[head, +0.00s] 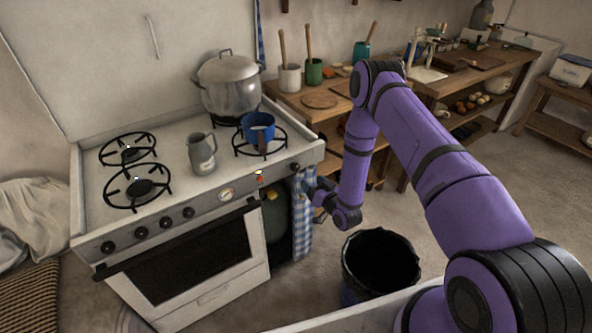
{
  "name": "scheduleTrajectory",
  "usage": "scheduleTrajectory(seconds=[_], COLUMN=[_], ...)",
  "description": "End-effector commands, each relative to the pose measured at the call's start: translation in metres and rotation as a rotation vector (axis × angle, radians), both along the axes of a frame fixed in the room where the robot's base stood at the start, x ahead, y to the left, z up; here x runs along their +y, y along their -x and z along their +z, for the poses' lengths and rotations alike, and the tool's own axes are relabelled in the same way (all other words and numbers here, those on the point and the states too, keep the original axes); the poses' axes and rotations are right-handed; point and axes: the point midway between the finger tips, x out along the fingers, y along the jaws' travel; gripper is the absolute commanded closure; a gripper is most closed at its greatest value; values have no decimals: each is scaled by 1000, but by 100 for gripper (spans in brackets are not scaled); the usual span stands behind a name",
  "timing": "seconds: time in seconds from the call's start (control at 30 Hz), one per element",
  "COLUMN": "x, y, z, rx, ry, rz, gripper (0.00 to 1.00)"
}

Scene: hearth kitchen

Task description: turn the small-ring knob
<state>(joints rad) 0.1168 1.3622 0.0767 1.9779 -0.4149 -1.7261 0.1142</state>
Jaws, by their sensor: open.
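The white stove (205,150) has several black knobs along its front panel. A row of knobs (166,223) is at the left. A single knob (295,167) is near the panel's right end. I cannot read any marks that tell which one is the small-ring knob. My gripper (306,187) is small in view, just in front of and below the right-end knob, and seems apart from it. It is open and looks empty, with its fingers pointing toward the stove.
A blue pan (258,127), a grey jug (201,153) and a large pot (229,85) stand on the stove. A checked towel (302,225) hangs beneath my gripper. A black bin (381,262) stands on the floor. A wooden bench (333,107) is behind my arm.

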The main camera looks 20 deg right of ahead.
Motion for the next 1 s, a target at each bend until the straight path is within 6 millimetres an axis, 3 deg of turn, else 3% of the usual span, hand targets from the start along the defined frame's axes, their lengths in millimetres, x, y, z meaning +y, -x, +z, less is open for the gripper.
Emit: scheduleTrajectory(seconds=[0.53,0.7,1.0], x=[28,32,33], y=[-81,-93,-96], z=[0,0,-1], rx=[1,2,4], ry=[1,2,1], rz=[4,5,5], gripper=[33,33,33])
